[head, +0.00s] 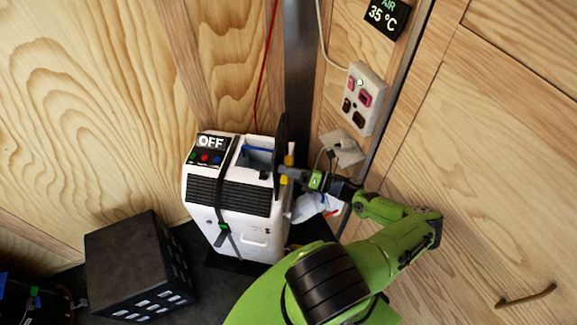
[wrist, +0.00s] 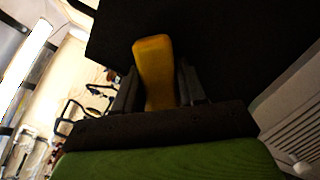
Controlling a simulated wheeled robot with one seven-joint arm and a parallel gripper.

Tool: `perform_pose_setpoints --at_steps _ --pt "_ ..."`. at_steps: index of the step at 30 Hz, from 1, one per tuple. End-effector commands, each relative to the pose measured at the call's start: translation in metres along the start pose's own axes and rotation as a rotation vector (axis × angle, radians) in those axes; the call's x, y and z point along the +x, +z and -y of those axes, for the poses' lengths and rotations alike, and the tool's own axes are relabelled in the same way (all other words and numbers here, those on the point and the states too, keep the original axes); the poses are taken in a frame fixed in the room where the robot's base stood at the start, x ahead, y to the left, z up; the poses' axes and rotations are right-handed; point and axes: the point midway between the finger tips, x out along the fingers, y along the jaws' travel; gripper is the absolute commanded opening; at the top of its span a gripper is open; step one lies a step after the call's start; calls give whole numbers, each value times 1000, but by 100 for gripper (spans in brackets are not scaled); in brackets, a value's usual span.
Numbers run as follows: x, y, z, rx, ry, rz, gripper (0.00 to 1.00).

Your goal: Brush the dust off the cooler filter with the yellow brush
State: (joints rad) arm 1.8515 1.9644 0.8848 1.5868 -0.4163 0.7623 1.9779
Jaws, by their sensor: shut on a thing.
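The white cooler (head: 228,203) stands in the corner, with a display reading OFF on top. A dark upright panel, which looks like the cooler filter (head: 281,138), stands at its right side. In the wrist view the dark panel (wrist: 225,45) fills much of the upper picture. My gripper (head: 287,174) is at the panel's right face. It is shut on the yellow brush (wrist: 154,70), whose handle shows between the fingers. The bristles are hidden, so I cannot tell whether they touch the panel. Dust on it is too dark to make out.
A black slotted box (head: 137,265) stands on the floor left of the cooler. A wall socket panel (head: 361,97) and a small white box with a cable (head: 343,149) are on the wall behind my arm. A white crumpled item (head: 309,207) shows below my gripper.

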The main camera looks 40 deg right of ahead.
Motion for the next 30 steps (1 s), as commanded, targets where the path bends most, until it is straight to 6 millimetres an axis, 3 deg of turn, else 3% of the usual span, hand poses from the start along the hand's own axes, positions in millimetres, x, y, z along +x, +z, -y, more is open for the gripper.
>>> perform_pose_setpoints --at_steps 30 --pt "8 56 46 -3 -1 1 16"
